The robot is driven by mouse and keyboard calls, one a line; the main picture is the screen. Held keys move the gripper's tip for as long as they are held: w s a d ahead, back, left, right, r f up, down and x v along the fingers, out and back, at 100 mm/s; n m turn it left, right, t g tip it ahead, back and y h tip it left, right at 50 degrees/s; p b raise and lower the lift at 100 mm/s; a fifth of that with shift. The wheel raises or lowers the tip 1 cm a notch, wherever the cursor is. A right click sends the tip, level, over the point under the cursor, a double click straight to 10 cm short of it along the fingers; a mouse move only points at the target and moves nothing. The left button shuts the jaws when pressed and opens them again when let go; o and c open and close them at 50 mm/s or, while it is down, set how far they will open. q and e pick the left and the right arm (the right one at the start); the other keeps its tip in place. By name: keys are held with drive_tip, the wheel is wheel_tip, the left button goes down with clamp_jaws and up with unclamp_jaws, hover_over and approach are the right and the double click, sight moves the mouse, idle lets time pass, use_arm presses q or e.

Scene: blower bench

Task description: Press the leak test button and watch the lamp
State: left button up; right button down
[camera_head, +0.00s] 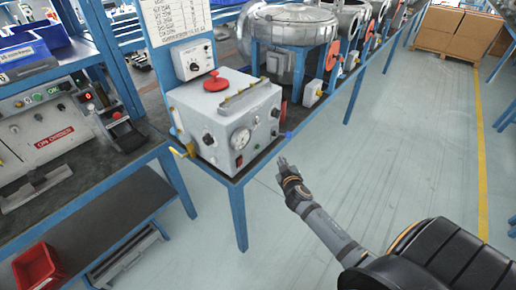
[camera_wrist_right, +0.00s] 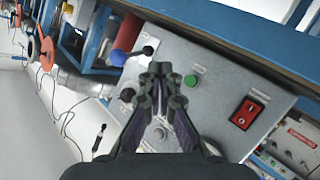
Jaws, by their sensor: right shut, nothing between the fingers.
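The grey test box (camera_head: 225,125) stands on the blue-framed bench, with a round gauge (camera_head: 240,138) on its front. In the right wrist view its grey panel (camera_wrist_right: 215,70) carries a green button (camera_wrist_right: 191,80) and a red rocker switch (camera_wrist_right: 246,113). Their labels are too small to read, so I cannot tell which control is the leak test button or whether a lamp is lit. My right gripper (camera_head: 284,163) is shut and empty, in front of the box. In the wrist view its fingertips (camera_wrist_right: 160,70) overlap the panel left of the green button; contact is unclear. My left gripper is out of view.
Blower housings (camera_head: 290,25) line the bench. The floor (camera_head: 400,130) at right is clear.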

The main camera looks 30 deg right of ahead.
sight(257, 147)
drive_tip(key=w+a+b, duration=0.1)
drive_tip(key=w+a, duration=0.2)
drive_tip(key=w, duration=0.4)
drive_tip(key=shift+w, duration=0.15)
drive_tip(key=shift+w, duration=0.1)
idle(1.2)
drive_tip(key=shift+w+a, duration=0.15)
drive_tip(key=shift+w, duration=0.15)
drive_tip(key=shift+w+a+b, duration=0.15)
drive_tip(key=shift+w+b, duration=0.15)
drive_tip(key=shift+w, duration=0.05)
idle(0.6)
drive_tip(key=shift+s, duration=0.15)
drive_tip(key=shift+s+d, duration=0.3)
drive_tip(key=shift+s, duration=0.3)
